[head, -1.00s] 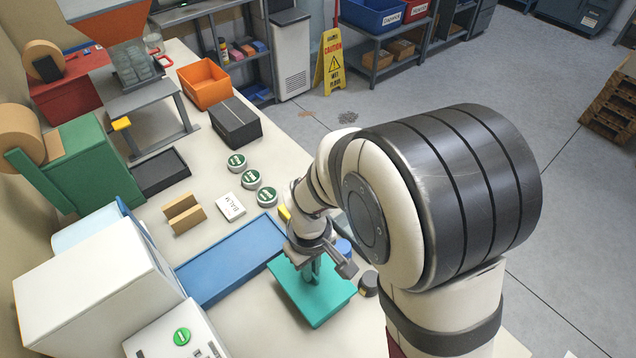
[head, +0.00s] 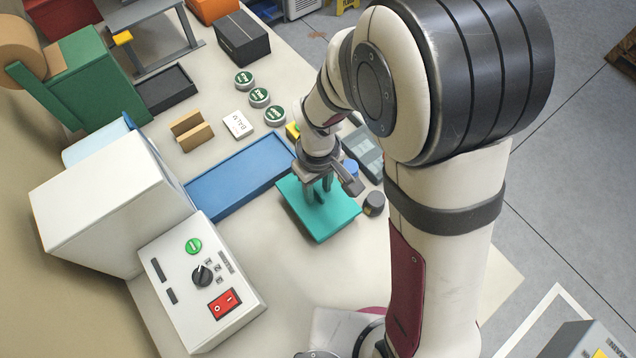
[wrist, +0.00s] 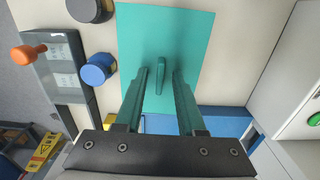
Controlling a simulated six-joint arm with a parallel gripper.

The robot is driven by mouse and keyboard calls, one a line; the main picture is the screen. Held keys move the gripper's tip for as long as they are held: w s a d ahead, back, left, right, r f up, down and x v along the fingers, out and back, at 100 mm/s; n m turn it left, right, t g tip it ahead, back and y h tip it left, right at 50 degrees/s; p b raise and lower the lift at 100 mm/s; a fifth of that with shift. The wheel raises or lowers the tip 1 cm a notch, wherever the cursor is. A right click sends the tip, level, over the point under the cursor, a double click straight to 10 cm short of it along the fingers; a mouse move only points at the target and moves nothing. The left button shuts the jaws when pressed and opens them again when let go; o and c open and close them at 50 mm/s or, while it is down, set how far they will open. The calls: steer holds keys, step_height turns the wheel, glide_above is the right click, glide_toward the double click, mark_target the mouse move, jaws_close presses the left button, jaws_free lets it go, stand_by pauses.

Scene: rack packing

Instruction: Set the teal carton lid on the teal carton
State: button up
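The teal carton lid (head: 318,222) is a flat teal rectangle on the bench, right of the blue tray. In the wrist view the lid (wrist: 192,45) has a slim raised grip (wrist: 161,76) in its middle. A thin teal side shows below its top in the head view; I cannot tell whether this is lid rim or carton wall, and no separate teal carton shows. My gripper (head: 319,194) points down over the lid. In the wrist view my gripper (wrist: 161,72) is open, one finger on each side of the grip with gaps between.
A blue tray (head: 240,178) lies just left of the teal piece. A dark knob (head: 374,204) and a blue-topped round item (wrist: 97,68) stand close on its other side. A white control box (head: 195,285) and several green-topped tins (head: 259,96) are nearby. Bench in front is bare.

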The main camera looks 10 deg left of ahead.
mark_target(318, 191)
step_height(318, 191, up, 13)
steer(key=s+d+r+m+y, duration=0.1)
steer(key=s+d+m, duration=1)
steer(key=s+m, duration=0.3)
steer(key=shift+s+r+y, duration=0.4)
steer(key=shift+s, duration=0.25)
